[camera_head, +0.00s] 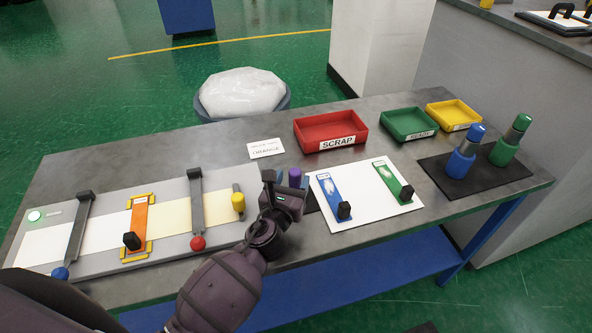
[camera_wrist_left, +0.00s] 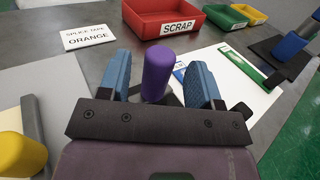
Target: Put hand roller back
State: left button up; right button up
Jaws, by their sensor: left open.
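A purple upright cylinder, seemingly the hand roller's handle (camera_wrist_left: 157,75), stands between the two blue fingers of my left gripper (camera_wrist_left: 160,82) in the left wrist view. The fingers are open, one on each side, with a visible gap on the right. In the head view the purple top (camera_head: 295,176) shows just beyond my left gripper (camera_head: 291,183). The roller's lower part is hidden by the gripper. A dark mat (camera_head: 311,200) shows partly beneath this spot. My right gripper is not in view.
A white board (camera_head: 372,217) with blue and green strips lies close to the right. A splice fixture (camera_head: 100,213) with an orange strip lies left, its yellow knob (camera_head: 238,202) near my gripper. A red SCRAP tray (camera_head: 330,130) and an ORANGE card (camera_head: 266,148) are behind.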

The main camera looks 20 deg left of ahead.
pick_arm(q)
jog(key=s, duration=0.7)
jog(key=shift+s, duration=0.3)
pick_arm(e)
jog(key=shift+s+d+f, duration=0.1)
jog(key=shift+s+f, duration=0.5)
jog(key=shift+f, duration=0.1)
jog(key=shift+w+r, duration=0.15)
